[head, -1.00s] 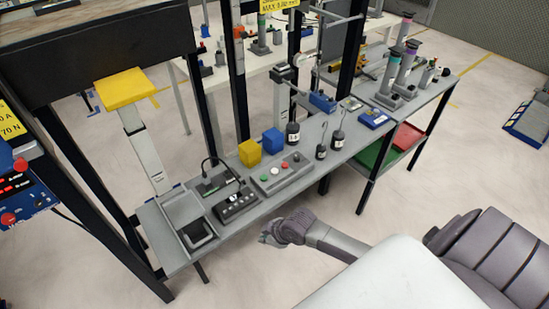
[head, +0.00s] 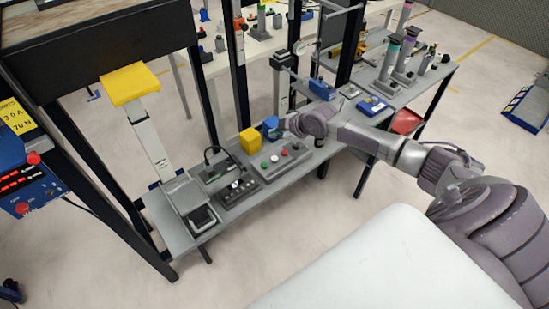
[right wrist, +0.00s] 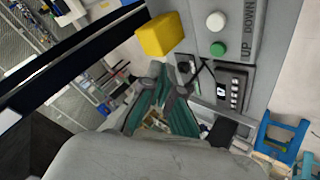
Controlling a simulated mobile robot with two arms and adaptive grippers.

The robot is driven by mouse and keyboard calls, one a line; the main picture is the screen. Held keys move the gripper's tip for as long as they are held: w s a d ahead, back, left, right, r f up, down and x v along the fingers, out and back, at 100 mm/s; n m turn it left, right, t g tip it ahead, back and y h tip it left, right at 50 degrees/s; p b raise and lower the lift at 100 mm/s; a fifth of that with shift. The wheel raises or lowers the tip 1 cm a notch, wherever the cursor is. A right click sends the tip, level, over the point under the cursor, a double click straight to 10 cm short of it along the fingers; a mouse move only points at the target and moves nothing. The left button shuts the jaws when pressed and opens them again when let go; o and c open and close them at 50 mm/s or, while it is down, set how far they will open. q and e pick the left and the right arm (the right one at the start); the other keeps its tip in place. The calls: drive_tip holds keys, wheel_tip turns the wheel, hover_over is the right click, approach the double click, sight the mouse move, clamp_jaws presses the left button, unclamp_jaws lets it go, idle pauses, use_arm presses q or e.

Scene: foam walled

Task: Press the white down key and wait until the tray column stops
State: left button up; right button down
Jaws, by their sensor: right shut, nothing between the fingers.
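In the right wrist view the white key (right wrist: 216,21) sits beside the word DOWN and the green key (right wrist: 218,49) beside UP. The pale column (head: 150,138) with a yellow top (head: 130,85) stands upright at the left. My left gripper is not in view.
A yellow block (head: 250,140) stands behind the key box. A dark switch panel (head: 238,192) and a small open tray (head: 201,218) lie to its left. Black posts rise behind the bench. A blue control unit (head: 22,178) hangs at the left.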

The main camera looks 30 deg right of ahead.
drive_tip(key=b, duration=0.6)
hover_over(276, 159)
wheel_tip(276, 159, down, 8)
drive_tip(key=shift+r, duration=0.25)
drive_tip(key=shift+f+b, duration=0.55)
drive_tip(key=shift+f, duration=0.15)
idle(0.4)
drive_tip(key=shift+f+b, duration=0.35)
drive_tip(key=shift+b, duration=0.05)
